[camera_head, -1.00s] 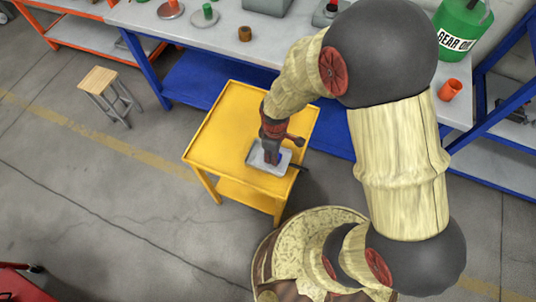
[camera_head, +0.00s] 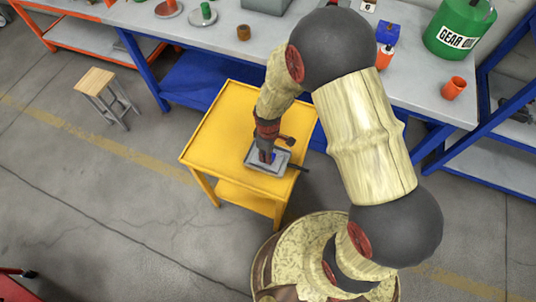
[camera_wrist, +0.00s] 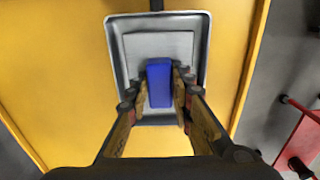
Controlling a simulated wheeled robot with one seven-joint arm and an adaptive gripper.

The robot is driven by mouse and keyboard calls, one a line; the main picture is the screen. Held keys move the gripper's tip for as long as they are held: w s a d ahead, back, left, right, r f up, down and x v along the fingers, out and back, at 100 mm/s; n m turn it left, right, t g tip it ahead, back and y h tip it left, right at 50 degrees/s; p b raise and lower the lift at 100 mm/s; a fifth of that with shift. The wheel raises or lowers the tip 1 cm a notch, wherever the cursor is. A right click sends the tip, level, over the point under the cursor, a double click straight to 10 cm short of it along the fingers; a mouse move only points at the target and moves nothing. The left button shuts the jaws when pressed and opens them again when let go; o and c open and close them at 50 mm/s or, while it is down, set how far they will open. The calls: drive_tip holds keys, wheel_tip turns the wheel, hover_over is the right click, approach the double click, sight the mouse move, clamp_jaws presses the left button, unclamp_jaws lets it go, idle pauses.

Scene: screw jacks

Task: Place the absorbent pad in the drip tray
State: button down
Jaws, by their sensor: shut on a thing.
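The drip tray (camera_wrist: 205,50) is a shallow grey tray with a raised rim. It lies on the yellow cart and also shows in the head view (camera_head: 252,167). The absorbent pad (camera_wrist: 135,45) is a pale grey square that appears within the tray's rim. A blue block (camera_wrist: 159,84) stands over the pad, apparently its grip. My gripper (camera_wrist: 158,90) points down over the tray, shut on the blue block with a finger on each side. In the head view my gripper (camera_head: 267,156) is over the tray. The pad's near part is partly hidden by the fingers and block.
The yellow cart (camera_head: 220,130) has free room left of the tray. Behind stands a blue-framed workbench (camera_head: 340,50) with a green gear oil can (camera_head: 462,20) and an orange cup (camera_head: 454,88).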

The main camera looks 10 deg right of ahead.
drive_tip(key=shift+f, duration=0.2)
drive_tip(key=c, duration=1.7)
unclamp_jaws()
drive_tip(key=shift+o, duration=0.6)
wheel_tip(320, 180, up, 21)
drive_tip(key=d+m+t+p, duration=0.1)
drive_tip(key=d+m+p, duration=0.1)
drive_tip(key=p, duration=0.2)
drive_tip(key=s+d+r+m+t, duration=0.2)
drive_tip(key=s+r, duration=0.5)
drive_tip(key=r, duration=0.4)
drive_tip(key=s+d+r+m+t, duration=0.2)
drive_tip(key=s+d+r+m, duration=0.3)
drive_tip(key=r, duration=0.7)
drive_tip(key=s+m, duration=0.2)
drive_tip(key=s, duration=0.1)
drive_tip(key=shift+s+t, duration=0.3)
